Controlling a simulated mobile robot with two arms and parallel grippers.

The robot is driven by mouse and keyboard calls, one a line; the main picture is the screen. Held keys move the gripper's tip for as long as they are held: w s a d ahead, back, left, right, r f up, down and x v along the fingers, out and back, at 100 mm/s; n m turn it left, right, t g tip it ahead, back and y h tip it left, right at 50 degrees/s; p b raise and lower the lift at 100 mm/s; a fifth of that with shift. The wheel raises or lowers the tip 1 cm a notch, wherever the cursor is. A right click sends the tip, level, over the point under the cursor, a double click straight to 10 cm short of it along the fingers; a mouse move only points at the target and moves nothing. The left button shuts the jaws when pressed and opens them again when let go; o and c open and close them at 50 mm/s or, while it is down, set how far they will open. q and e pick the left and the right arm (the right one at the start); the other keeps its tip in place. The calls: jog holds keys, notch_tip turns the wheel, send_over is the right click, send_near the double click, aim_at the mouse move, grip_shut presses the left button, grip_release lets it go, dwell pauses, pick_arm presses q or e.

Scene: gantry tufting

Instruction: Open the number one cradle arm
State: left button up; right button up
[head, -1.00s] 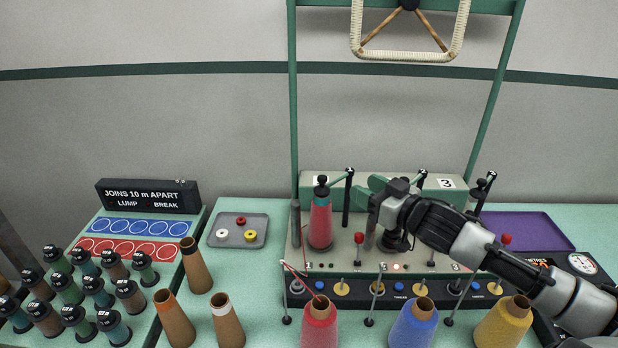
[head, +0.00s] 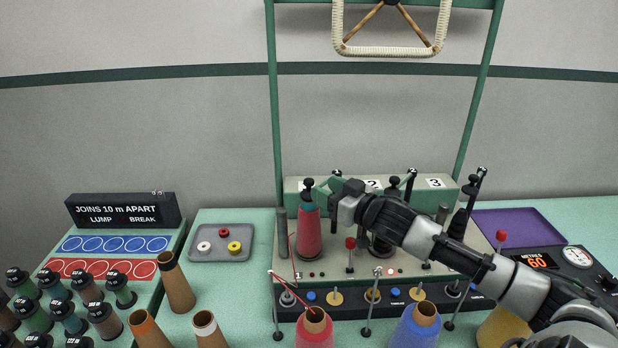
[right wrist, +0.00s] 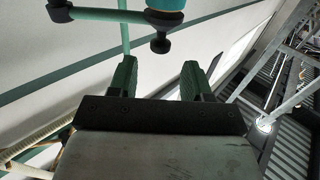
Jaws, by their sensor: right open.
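The number one cradle arm (head: 326,186) is a green bar at the left station of the winder, lying over the top of a red package (head: 308,236) with a teal upper end. Its black knob (head: 308,184) sits above that end. The bar and knob also show in the right wrist view (right wrist: 105,15), beyond the fingertips. My right gripper (head: 339,192) is beside the bar on its right, partly hiding the number plates. In the right wrist view its two green fingers (right wrist: 158,72) are apart with nothing between them. My left gripper is out of view.
Stations two and three, with black posts, stand to the right, partly behind my right arm. Red-topped levers (head: 350,244) rise in front. Red (head: 314,331) and blue (head: 415,330) yarn cones stand before the machine. A grey tray (head: 220,252) lies left.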

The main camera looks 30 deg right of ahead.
aim_at(313, 182)
jog(key=p+x, duration=0.1)
jog(key=x, duration=0.3)
jog(key=shift+w+a+r, duration=0.1)
jog(key=shift+w, duration=0.25)
jog(key=shift+w+a+p, duration=0.15)
jog(key=shift+w+p, duration=0.25)
jog(key=shift+w, duration=0.15)
jog(key=shift+c, duration=0.3)
grip_shut()
